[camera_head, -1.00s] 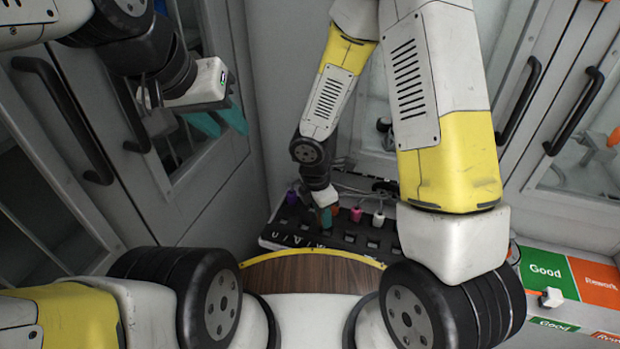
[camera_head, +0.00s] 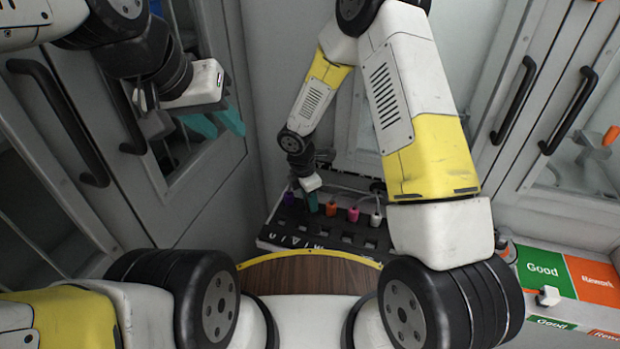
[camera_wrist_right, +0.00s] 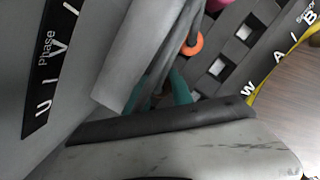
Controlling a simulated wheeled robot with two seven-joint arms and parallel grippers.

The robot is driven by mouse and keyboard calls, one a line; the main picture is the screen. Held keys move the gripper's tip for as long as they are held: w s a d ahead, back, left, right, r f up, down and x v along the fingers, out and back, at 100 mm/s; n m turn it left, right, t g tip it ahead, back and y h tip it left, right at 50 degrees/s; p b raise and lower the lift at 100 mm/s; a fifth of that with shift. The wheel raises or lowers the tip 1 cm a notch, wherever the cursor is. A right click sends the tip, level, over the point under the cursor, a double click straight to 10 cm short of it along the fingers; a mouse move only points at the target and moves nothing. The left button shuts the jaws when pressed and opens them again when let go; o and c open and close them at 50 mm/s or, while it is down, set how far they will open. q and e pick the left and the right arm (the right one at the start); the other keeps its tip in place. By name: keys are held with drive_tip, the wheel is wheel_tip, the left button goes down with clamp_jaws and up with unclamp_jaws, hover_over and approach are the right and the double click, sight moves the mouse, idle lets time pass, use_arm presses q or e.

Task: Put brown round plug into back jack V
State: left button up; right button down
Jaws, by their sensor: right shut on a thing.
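The dark jack panel (camera_head: 345,238) stands behind the wooden table edge, with a row of square sockets and white letters along its front. The letters U, V (camera_wrist_right: 68,32) and W (camera_wrist_right: 248,88) show in the right wrist view. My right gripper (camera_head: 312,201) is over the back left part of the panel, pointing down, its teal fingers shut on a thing. In the wrist view a small brownish bit shows by the fingers (camera_wrist_right: 172,92); most of it is hidden, as is back jack V. My left gripper (camera_head: 213,122) is empty and open, held high at the left.
Purple (camera_head: 289,198), orange (camera_head: 331,209), pink (camera_head: 353,214) and white (camera_head: 376,219) plugs stand along the back of the panel, close beside my right gripper. Cables run behind them.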

drive_tip(key=shift+f, duration=0.1)
drive_tip(key=c, duration=1.1)
unclamp_jaws()
drive_tip(key=s+d+r+m+t, duration=0.1)
drive_tip(key=d+r+m, duration=0.15)
drive_tip(key=r, duration=0.85)
drive_tip(key=s+d+r+m, duration=0.2)
drive_tip(key=r+m, duration=0.1)
drive_tip(key=r, duration=0.9)
drive_tip(key=s+d+r+m+t+y, duration=0.1)
drive_tip(key=s+d+r+m, duration=0.2)
drive_tip(key=s+r+m, duration=0.2)
drive_tip(key=s+d+r+m+t+y, duration=0.1)
drive_tip(key=s+d+r+m+t, duration=0.1)
drive_tip(key=s+r+m, duration=0.3)
drive_tip(key=s+d+r+m+t+y, duration=0.1)
drive_tip(key=s+d+r+m, duration=0.3)
drive_tip(key=s+m, duration=0.2)
drive_tip(key=shift+s+d+r+m+y, duration=0.35)
drive_tip(key=shift+r+m+y, duration=0.05)
drive_tip(key=shift+m, duration=0.25)
